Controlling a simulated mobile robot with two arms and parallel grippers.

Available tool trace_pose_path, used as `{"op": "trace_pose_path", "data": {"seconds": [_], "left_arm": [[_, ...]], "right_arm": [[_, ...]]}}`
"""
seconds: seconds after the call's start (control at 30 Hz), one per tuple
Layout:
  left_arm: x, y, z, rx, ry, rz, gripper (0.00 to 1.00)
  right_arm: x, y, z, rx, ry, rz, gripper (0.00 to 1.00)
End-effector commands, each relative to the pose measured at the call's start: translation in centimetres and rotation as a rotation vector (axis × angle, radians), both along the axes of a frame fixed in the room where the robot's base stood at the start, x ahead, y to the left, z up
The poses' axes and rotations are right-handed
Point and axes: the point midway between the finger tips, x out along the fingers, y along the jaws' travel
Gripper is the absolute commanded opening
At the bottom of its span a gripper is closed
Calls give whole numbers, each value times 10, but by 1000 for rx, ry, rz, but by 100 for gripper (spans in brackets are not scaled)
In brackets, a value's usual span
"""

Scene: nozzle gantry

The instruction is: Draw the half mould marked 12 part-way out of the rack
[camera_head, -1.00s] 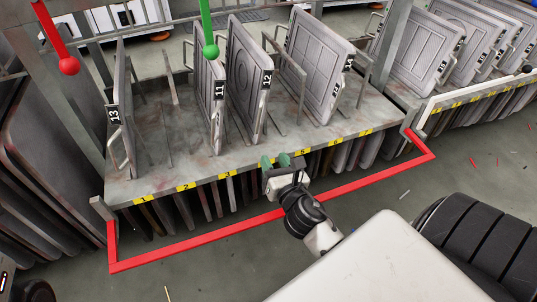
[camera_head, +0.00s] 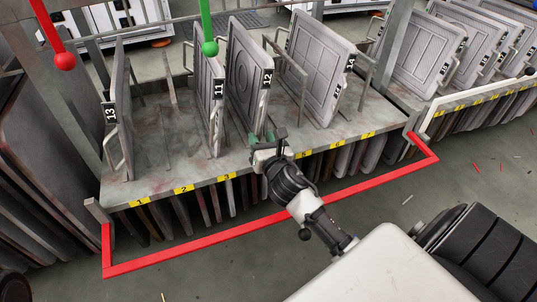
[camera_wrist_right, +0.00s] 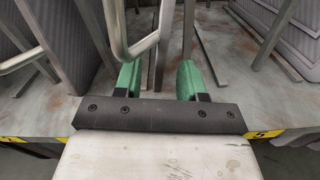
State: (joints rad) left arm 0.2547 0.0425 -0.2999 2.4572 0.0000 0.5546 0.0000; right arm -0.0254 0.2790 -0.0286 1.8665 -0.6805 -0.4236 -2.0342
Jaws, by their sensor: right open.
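The half mould marked 12 (camera_head: 243,62) stands upright in the rack (camera_head: 200,168), with its label on the near edge and a tube handle below it. My right gripper (camera_head: 268,138) is open and empty at the rack's front edge, just below and in front of that mould's near edge. In the right wrist view, my green fingers (camera_wrist_right: 158,80) are spread, and a bent metal handle (camera_wrist_right: 120,42), apparently of mould 12, hangs ahead near the left finger. I cannot tell whether they touch. My left gripper is not in view.
The half mould marked 11 (camera_head: 209,85) stands close left of 12, and the one marked 14 (camera_head: 318,65) to the right. Mould 13 (camera_head: 118,110) is at the far left. Upright metal posts stand between slots.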

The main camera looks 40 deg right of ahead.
Motion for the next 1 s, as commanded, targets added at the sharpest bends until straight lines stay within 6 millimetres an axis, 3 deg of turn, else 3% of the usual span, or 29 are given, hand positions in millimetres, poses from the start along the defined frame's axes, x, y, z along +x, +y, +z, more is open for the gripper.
{"op": "trace_pose_path", "data": {"seconds": [0.13, 0.47, 0.77, 1.0], "left_arm": [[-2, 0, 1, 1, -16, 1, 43], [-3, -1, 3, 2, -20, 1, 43], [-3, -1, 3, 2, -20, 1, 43], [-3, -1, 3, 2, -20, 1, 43]], "right_arm": [[12, -3, -1, -1, -1, 0, 40], [15, -4, 0, 0, 1, -1, 40], [15, -4, 0, 0, 1, -1, 0], [15, -4, 0, 0, 1, -1, 0]]}}
